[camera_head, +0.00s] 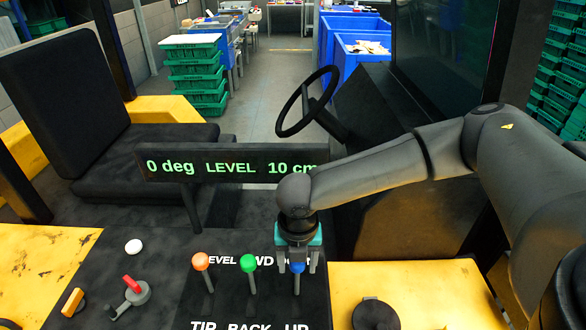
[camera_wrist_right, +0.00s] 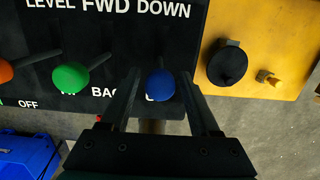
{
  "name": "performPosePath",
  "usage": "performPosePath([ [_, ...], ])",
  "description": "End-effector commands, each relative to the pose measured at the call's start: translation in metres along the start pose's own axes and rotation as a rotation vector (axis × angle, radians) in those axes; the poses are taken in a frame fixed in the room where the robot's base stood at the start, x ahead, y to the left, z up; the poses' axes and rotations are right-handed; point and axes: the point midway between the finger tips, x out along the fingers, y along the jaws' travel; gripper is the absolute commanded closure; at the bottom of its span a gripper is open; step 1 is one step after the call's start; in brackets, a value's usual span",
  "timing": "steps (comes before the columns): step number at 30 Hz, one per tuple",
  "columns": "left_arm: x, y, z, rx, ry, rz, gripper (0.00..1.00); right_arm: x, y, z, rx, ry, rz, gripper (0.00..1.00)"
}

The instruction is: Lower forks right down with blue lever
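The blue lever (camera_head: 297,267) is the rightmost of three levers on the black control panel (camera_head: 225,290). Its round blue knob also shows in the right wrist view (camera_wrist_right: 160,85). My right gripper (camera_head: 297,268) reaches down over it. In the wrist view the gripper (camera_wrist_right: 160,100) is open, with one finger on each side of the knob and gaps between. The display (camera_head: 232,167) reads 0 deg, LEVEL, 10 cm. The forks are not in view. My left gripper is not in view.
A green lever (camera_head: 247,262) and an orange lever (camera_head: 201,261) stand left of the blue one. A red-handled switch (camera_head: 133,288) and a white knob (camera_head: 133,246) are farther left. A steering wheel (camera_head: 305,104) stands behind. A black round knob (camera_wrist_right: 228,65) is right of the panel.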

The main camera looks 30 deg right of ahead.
Motion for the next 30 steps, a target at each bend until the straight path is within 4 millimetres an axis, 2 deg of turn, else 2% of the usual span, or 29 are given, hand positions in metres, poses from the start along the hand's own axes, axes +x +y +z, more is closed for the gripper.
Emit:
performPosePath([
  [1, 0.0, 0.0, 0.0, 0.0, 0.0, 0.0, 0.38, 0.0, 0.0, 0.0, 0.0, 0.0, 0.0, 0.44],
  [12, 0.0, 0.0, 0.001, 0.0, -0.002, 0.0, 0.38, 0.0, 0.0, 0.0, 0.0, 0.0, 0.0, 0.85],
  [17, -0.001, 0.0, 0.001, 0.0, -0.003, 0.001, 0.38, 0.001, 0.0, 0.003, 0.001, -0.001, -0.001, 0.85],
  [30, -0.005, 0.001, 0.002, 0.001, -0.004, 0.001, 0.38, 0.007, 0.0, 0.029, 0.001, -0.002, -0.002, 0.84],
])
